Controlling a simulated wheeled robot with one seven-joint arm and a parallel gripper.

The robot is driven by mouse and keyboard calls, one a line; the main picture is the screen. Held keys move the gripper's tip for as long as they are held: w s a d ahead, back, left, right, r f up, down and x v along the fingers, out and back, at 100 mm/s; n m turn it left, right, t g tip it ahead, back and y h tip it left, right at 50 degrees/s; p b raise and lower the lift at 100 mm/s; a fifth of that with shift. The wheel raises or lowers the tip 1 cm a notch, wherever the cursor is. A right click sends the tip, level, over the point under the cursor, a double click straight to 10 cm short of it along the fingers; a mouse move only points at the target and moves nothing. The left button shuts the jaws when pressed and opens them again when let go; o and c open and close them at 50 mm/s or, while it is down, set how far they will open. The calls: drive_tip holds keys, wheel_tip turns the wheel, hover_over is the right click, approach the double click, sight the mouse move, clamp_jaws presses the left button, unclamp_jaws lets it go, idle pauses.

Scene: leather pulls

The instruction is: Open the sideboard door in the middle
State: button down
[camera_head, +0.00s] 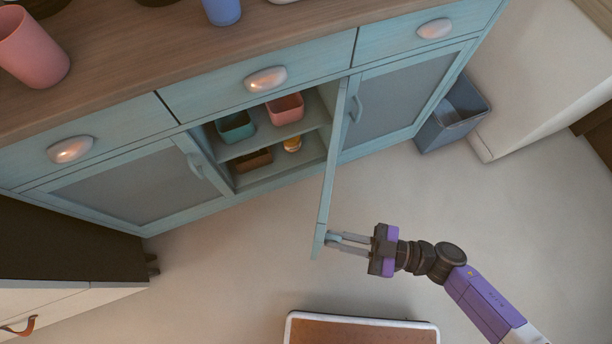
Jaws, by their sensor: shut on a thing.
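The light blue sideboard (205,88) has a wooden top and stands across the upper part of the head view. Its middle door (328,185) is swung well out from the front and is seen nearly edge-on. The middle compartment (265,150) is open to view. My gripper (332,243) is at the door's free end, shut on the door's handle, which is mostly hidden between the fingers. Inside, a teal container (236,127) and a pink container (285,109) stand on the shelf. A small orange and white item (292,144) and a brown box (252,161) sit below.
A grey bin (452,118) stands right of the sideboard. The left door (140,185) and right door (398,98) are shut. A white-rimmed brown thing (360,330) lies at the bottom. The floor before the compartment is clear.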

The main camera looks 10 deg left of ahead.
drive_tip(key=w+d+n+g+b, duration=0.1)
drive_tip(key=d+g+b, duration=0.1)
drive_tip(key=d, duration=0.7)
drive_tip(key=shift+w+n+b, duration=0.3)
drive_tip(key=shift+w+b, duration=0.05)
drive_tip(key=shift+b, duration=0.3)
drive_tip(key=c, duration=1.8)
unclamp_jaws()
drive_tip(key=shift+o, duration=0.2)
drive_tip(key=shift+d, duration=0.1)
drive_tip(key=d, duration=0.7)
drive_tip(key=shift+d, duration=0.3)
